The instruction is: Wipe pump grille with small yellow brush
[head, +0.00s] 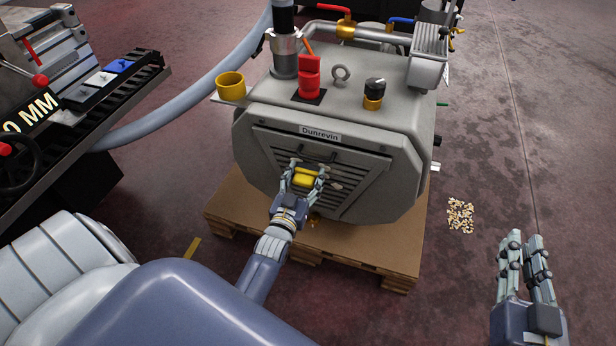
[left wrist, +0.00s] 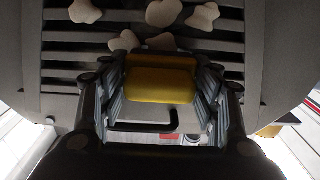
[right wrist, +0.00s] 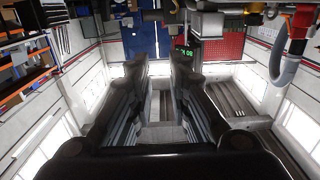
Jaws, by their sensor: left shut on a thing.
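The grey pump, labelled Dunrevin (head: 320,131), stands on a wooden pallet. Its slatted grille (head: 345,190) faces me. My left gripper (head: 304,175) is shut on the small yellow brush (head: 305,179) in front of the grille. In the left wrist view the yellow brush (left wrist: 160,78) sits between the fingers, close to the dark slats (left wrist: 60,55); whether it touches them I cannot tell. Several pale chips (left wrist: 165,12) lie on the grille above the brush. My right gripper (head: 524,245) is away at the lower right, its fingers apart with nothing between them in the right wrist view (right wrist: 160,75).
The pallet (head: 380,265) extends below the pump. A pile of pale chips (head: 460,215) lies on the floor to its right. A grey hose (head: 190,115) curves to a machine bench (head: 110,100) at the left. Floor between the pump and my right gripper is mostly clear.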

